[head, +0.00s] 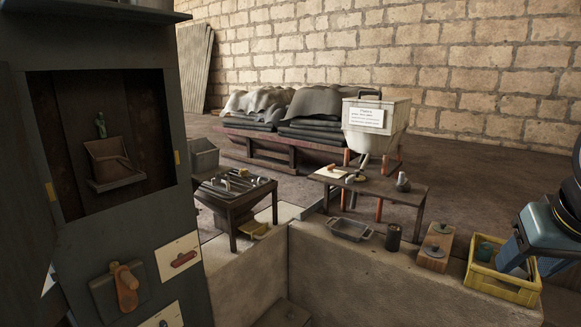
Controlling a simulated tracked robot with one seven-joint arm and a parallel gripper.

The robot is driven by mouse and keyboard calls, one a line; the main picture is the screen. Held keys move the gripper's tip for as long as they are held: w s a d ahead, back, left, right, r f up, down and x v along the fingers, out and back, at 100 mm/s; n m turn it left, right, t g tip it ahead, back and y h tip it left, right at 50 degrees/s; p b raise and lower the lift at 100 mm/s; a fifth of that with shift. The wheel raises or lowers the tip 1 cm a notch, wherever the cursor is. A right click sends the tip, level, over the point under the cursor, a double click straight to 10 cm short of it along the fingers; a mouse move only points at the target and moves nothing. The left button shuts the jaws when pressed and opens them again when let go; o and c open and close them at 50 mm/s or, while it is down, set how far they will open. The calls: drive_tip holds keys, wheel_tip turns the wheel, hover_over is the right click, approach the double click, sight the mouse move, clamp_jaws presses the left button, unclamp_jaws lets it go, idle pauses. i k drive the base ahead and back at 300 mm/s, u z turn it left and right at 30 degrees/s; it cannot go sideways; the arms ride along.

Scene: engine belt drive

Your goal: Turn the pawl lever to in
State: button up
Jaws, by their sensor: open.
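A wooden lever (126,286) with a rounded peg is mounted on a dark square plate on the front of the tall dark cabinet at left. Its arm hangs roughly downward; I take it for the pawl lever, but no readable "in" mark shows. My gripper (527,272) is at the far right, over the yellow crate, partly cut by the frame edge. It is open, far from the lever, and its fingertips show poorly.
The cabinet (120,240) has an open recess with a small bin (113,163). A low wall (350,275) carries a tray, a dark cup, a wooden block and a yellow crate (500,285). Tables stand behind.

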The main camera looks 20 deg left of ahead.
sight(182, 259)
drive_tip(key=z, duration=0.85)
drive_tip(key=i, duration=0.1)
drive_tip(key=u, duration=2.75)
drive_tip(key=k, duration=0.85)
drive_tip(key=u, duration=0.15)
drive_tip(key=i, duration=0.85)
drive_tip(key=z, duration=0.05)
